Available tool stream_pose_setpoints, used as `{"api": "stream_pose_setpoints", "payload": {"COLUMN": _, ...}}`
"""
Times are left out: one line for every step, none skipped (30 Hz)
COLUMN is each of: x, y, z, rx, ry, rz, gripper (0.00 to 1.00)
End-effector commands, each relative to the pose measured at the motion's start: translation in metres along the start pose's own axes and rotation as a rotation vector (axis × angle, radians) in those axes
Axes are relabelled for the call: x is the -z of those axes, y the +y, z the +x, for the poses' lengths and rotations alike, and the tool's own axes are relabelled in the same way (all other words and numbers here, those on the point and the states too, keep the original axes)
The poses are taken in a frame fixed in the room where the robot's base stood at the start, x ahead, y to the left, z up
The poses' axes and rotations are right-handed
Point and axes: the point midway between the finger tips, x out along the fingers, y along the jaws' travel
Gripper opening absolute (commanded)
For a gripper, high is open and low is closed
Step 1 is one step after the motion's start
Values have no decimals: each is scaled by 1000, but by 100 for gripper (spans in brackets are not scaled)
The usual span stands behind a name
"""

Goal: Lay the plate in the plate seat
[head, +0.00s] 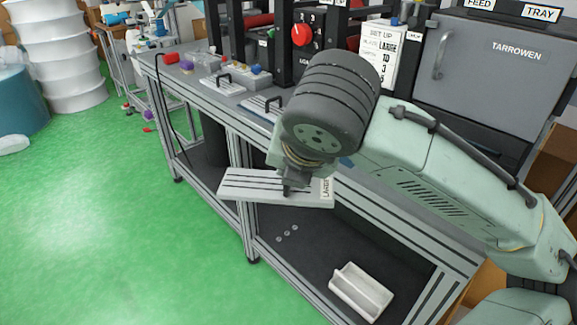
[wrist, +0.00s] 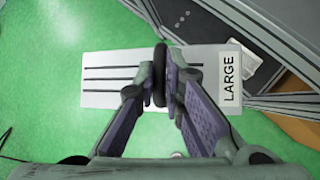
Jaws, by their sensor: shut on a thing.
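The plate is a pale flat rectangle with dark lines and a label reading LARGE. In the head view the plate (head: 245,187) is held out past the bench's front edge, above the lower shelf and green floor. My gripper (head: 288,190) is above it. In the wrist view the plate (wrist: 110,99) lies across the picture, label at its right end. My gripper (wrist: 168,85) is shut on a dark handle (wrist: 160,62) on the plate. I cannot make out the plate seat for certain; my arm hides part of the bench top.
The bench (head: 210,90) carries smaller plates with dark handles (head: 223,78) and small coloured parts. A black frame with a red knob (head: 302,34) stands behind, beside a grey TARROWEN cabinet (head: 500,70). A white tray (head: 360,291) lies on the lower shelf.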

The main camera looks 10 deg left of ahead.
Motion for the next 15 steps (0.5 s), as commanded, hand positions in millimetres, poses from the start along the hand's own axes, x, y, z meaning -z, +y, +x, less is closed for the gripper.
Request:
{"api": "stream_pose_setpoints", "payload": {"x": 6, "y": -10, "z": 12, "rx": 12, "ry": 2, "rz": 19, "gripper": 0}}
{"api": "stream_pose_setpoints", "payload": {"x": 8, "y": -14, "z": 17, "rx": 18, "ry": -1, "rz": 29, "gripper": 0}}
{"api": "stream_pose_setpoints", "payload": {"x": 12, "y": -20, "z": 25, "rx": 28, "ry": -4, "rz": 41, "gripper": 0}}
{"api": "stream_pose_setpoints", "payload": {"x": 14, "y": -25, "z": 32, "rx": 36, "ry": -7, "rz": 53, "gripper": 0}}
{"api": "stream_pose_setpoints", "payload": {"x": 17, "y": -29, "z": 38, "rx": 43, "ry": -11, "rz": 63, "gripper": 0}}
{"api": "stream_pose_setpoints", "payload": {"x": 21, "y": -36, "z": 48, "rx": 54, "ry": -15, "rz": 77, "gripper": 0}}
{"api": "stream_pose_setpoints", "payload": {"x": 24, "y": -43, "z": 56, "rx": 64, "ry": -19, "rz": 92, "gripper": 0}}
{"api": "stream_pose_setpoints", "payload": {"x": 27, "y": -48, "z": 64, "rx": 73, "ry": -23, "rz": 104, "gripper": 0}}
{"api": "stream_pose_setpoints", "payload": {"x": 32, "y": -58, "z": 77, "rx": 89, "ry": -29, "rz": 125, "gripper": 0}}
{"api": "stream_pose_setpoints", "payload": {"x": 37, "y": -66, "z": 87, "rx": 100, "ry": -33, "rz": 141, "gripper": 0}}
{"api": "stream_pose_setpoints", "payload": {"x": 41, "y": -74, "z": 97, "rx": 112, "ry": -37, "rz": 159, "gripper": 0}}
{"api": "stream_pose_setpoints", "payload": {"x": 47, "y": -84, "z": 112, "rx": 129, "ry": -44, "rz": 182, "gripper": 0}}
{"api": "stream_pose_setpoints", "payload": {"x": 51, "y": -93, "z": 124, "rx": 143, "ry": -50, "rz": 202, "gripper": 0}}
{"api": "stream_pose_setpoints", "payload": {"x": 56, "y": -102, "z": 135, "rx": 157, "ry": -56, "rz": 221, "gripper": 0}}
{"api": "stream_pose_setpoints", "payload": {"x": 62, "y": -114, "z": 152, "rx": 178, "ry": -64, "rz": 248, "gripper": 0}}
